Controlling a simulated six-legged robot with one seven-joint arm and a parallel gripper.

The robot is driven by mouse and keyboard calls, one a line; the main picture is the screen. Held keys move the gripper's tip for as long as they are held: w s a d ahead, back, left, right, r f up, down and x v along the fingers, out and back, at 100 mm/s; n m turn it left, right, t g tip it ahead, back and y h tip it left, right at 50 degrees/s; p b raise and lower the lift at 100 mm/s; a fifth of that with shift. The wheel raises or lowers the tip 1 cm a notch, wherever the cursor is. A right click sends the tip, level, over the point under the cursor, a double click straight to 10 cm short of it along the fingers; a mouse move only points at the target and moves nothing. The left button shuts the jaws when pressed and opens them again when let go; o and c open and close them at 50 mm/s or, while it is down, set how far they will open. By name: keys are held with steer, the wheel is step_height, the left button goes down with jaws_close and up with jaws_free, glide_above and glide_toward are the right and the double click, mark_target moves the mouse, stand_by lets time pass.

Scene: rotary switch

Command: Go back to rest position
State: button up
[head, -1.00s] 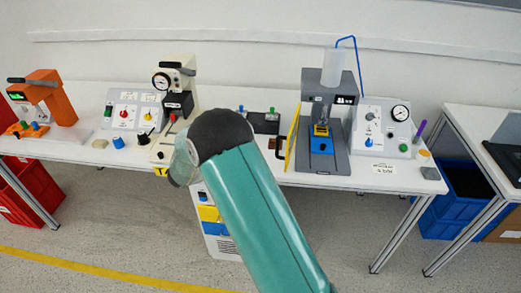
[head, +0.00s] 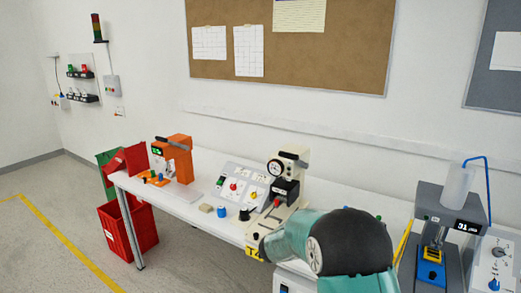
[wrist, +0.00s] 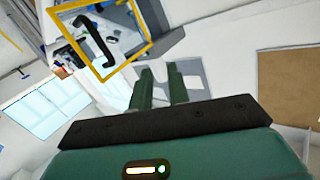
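My gripper (wrist: 160,88) shows in the wrist view with its two green fingers apart and nothing between them. It is open and points towards the upper part of that view. In the head view my teal arm bulges up at the lower right, in front of the bench (head: 325,190); the gripper itself cannot be made out there. A grey sloped panel (head: 226,178) with red and yellow rotary knobs stands on the bench, left of a cream press (head: 291,188) with a round gauge. I see no contact between the gripper and any thing.
An orange press (head: 178,155) stands at the bench's left end, above a red crate (head: 140,235). A grey station (head: 450,215) stands at the right, beside a gauge panel (head: 500,255). In the wrist view a yellow frame (wrist: 140,52) with a black handle lies beyond the fingers.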

steer(key=w+a+r+n+t+y, duration=0.2)
steer(key=r+n+t+y, duration=0.15)
steer(key=r, duration=0.25)
steer(key=w+a+r+n+t+y, duration=0.1)
steer(key=a+r+n+t+y, duration=0.1)
steer(key=a+r+t+y, duration=0.25)
steer(key=s+a+r+n+t+y, duration=0.1)
steer(key=s+a+r+n+y, duration=0.4)
steer(key=s+r+n+y, duration=0.15)
steer(key=s+d+f+n+g, duration=0.1)
steer(key=s+f+g, duration=0.1)
steer(key=s, duration=0.8)
steer(key=s+f+n+g+y, duration=0.1)
steer(key=s+g, duration=0.3)
steer(key=s, duration=0.6)
steer(key=s+d+f+n+g, duration=0.1)
steer(key=s+f, duration=0.3)
steer(key=s, duration=0.6)
steer(key=shift+s+d+n+g, duration=0.25)
steer(key=shift+d+n+g, duration=0.1)
steer(key=shift+n+g, duration=0.45)
steer(key=shift+w, duration=0.1)
